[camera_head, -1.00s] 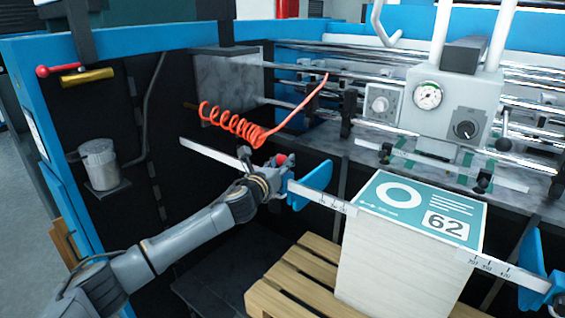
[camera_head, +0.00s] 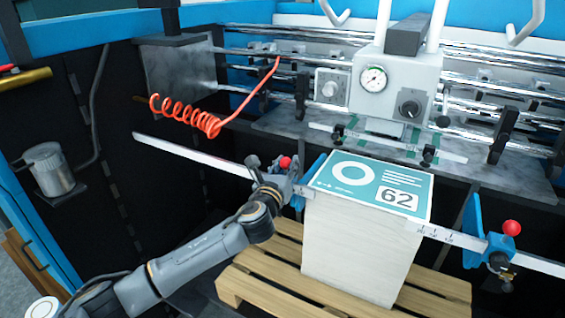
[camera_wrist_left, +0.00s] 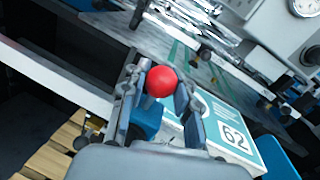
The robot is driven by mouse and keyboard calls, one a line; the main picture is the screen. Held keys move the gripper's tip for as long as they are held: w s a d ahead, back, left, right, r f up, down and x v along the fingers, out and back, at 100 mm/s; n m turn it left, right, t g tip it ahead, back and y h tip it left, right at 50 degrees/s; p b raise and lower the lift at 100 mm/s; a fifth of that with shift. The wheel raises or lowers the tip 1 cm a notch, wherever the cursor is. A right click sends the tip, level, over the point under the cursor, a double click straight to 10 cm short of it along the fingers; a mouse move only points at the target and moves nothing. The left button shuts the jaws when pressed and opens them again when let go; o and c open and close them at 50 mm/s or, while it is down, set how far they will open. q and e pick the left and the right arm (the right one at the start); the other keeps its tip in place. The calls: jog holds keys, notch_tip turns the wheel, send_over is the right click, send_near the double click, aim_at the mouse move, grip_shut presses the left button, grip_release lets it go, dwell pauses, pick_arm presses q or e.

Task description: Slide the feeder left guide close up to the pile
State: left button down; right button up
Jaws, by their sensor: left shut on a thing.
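The pile (camera_head: 355,235) is a tall white stack with a teal top sheet marked 62; its top also shows in the left wrist view (camera_wrist_left: 232,135). The feeder left guide (camera_head: 312,172) is a blue plate on the graduated rail, right beside the pile's left side; I cannot tell whether it touches. My left gripper (camera_head: 284,178) is shut on the guide's red knob (camera_head: 286,162). In the left wrist view the red knob (camera_wrist_left: 160,81) sits between the fingers (camera_wrist_left: 158,95), above the guide's blue block (camera_wrist_left: 146,118). My right gripper is not in view.
The pile stands on a wooden pallet (camera_head: 260,270). The right guide (camera_head: 473,228), with its own red knob (camera_head: 512,228), stands right of the pile. The graduated rail (camera_head: 190,152) runs across. A coiled orange hose (camera_head: 190,115) hangs behind my arm.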

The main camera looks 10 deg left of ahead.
pick_arm(q)
jog(key=c, duration=1.3)
grip_release()
jog(key=shift+f, duration=0.2)
jog(key=o, duration=0.3)
jog(key=shift+s+a+r, duration=0.1)
jog(key=shift+r, duration=0.05)
jog(key=s+a, duration=0.2)
jog(key=s, duration=1)
jog(key=shift+w+d, duration=0.1)
